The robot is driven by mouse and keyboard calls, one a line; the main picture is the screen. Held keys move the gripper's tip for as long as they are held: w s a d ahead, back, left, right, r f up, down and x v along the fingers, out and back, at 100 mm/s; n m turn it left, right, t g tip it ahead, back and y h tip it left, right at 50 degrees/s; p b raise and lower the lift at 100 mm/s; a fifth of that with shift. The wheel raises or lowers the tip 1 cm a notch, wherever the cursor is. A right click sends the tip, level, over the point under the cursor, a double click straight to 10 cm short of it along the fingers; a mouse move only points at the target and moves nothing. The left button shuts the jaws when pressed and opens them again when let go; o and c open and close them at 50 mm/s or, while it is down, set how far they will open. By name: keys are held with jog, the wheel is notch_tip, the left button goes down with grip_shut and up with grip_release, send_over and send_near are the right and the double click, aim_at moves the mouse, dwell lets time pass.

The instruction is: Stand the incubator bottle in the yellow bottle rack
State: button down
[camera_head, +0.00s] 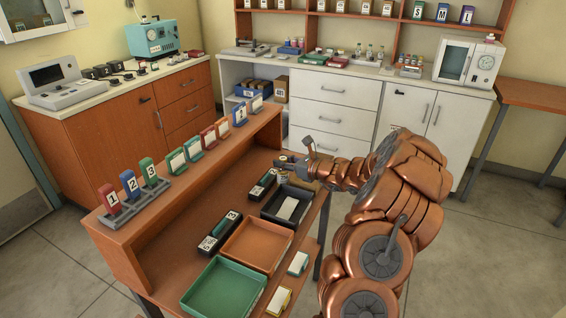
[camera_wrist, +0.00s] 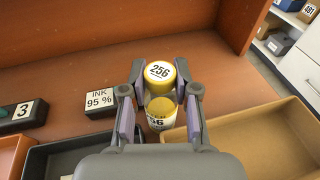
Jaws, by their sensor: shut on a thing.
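My gripper (camera_head: 284,162) is over the far end of the wooden desk in the head view. In the wrist view my gripper (camera_wrist: 161,73) is shut on a bottle with a yellow cap (camera_wrist: 160,73) marked 256. Below that cap in the picture is a yellow and white labelled part (camera_wrist: 160,114), partly hidden by my wrist; I cannot tell whether it belongs to the same bottle. I cannot clearly identify the yellow bottle rack in either view.
A dark tray (camera_head: 267,211), an orange tray (camera_head: 234,262) and a green tray (camera_head: 196,306) line the desk. A raised ledge (camera_head: 250,138) holds several coloured cards. An INK 95% block (camera_wrist: 100,101) and a tan tray (camera_wrist: 285,112) flank my gripper. A white incubator (camera_head: 452,61) stands at the back right.

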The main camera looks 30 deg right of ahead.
jog(key=c, duration=0.9)
grip_release()
jog(key=shift+f, duration=0.1)
jog(key=shift+o, duration=0.2)
jog(key=b+v, duration=0.1)
jog(key=v, duration=1.1)
